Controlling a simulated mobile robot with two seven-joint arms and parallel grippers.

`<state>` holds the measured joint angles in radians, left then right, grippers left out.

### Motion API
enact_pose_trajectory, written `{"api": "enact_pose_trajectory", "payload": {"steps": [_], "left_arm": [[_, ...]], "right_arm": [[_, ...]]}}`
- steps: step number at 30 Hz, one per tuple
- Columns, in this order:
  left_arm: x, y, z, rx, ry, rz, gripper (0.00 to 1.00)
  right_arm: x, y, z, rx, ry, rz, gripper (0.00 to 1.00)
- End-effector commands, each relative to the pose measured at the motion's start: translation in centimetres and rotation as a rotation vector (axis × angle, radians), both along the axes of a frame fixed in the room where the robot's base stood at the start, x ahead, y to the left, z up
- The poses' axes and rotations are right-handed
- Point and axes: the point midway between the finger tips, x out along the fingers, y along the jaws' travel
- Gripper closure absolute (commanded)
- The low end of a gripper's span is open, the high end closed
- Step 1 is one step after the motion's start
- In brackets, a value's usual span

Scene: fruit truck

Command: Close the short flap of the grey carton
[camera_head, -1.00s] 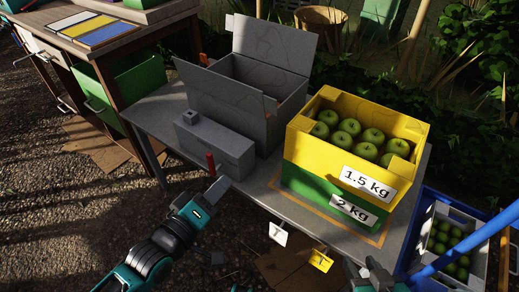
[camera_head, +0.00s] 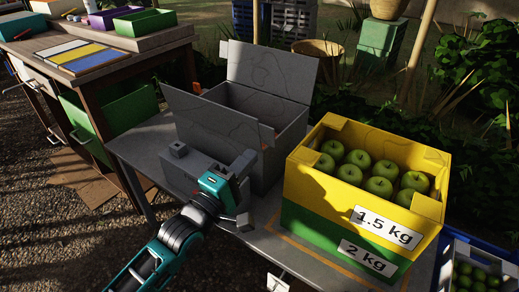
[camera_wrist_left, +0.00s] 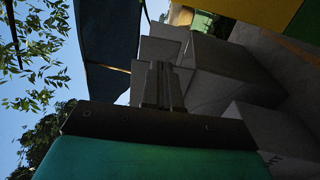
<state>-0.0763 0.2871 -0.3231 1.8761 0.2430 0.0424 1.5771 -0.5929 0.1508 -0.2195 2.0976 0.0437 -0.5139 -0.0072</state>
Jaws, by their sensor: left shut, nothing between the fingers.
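The grey carton (camera_head: 255,101) stands open on the table. Its tall back flap (camera_head: 272,70) stands upright, and a long flap (camera_head: 212,122) stands up along the near-left side. A short flap (camera_head: 266,135) shows at the right end, near the carton's near corner. My left gripper (camera_head: 245,163) is shut and empty in front of the carton's near side, overlapping its lower wall in the head view; I cannot tell whether it touches. In the left wrist view the shut fingers (camera_wrist_left: 164,86) point toward grey carton-like panels (camera_wrist_left: 225,75). My right gripper is not in view.
A grey box-shaped device (camera_head: 188,170) stands before the carton, partly hidden by my left arm. A yellow and green crate (camera_head: 325,205) of green apples stands close on the right. A wooden bench (camera_head: 110,55) with green bins is at the left.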

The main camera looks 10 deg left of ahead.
Motion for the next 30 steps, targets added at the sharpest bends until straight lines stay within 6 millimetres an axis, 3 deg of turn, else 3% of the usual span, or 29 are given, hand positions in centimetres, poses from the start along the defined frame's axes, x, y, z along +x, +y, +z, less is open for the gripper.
{"api": "enact_pose_trajectory", "payload": {"steps": [3,10,30], "left_arm": [[1.9,-0.8,0.3,0.0,-0.004,-0.001,1.0],[4.1,-1.7,0.7,0.001,0.0,0.0,1.0],[5.0,-1.9,1.3,0.011,0.021,0.0,1.0]], "right_arm": [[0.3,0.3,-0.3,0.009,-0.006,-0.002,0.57],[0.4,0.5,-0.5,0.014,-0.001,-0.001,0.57],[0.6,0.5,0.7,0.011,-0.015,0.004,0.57]]}}
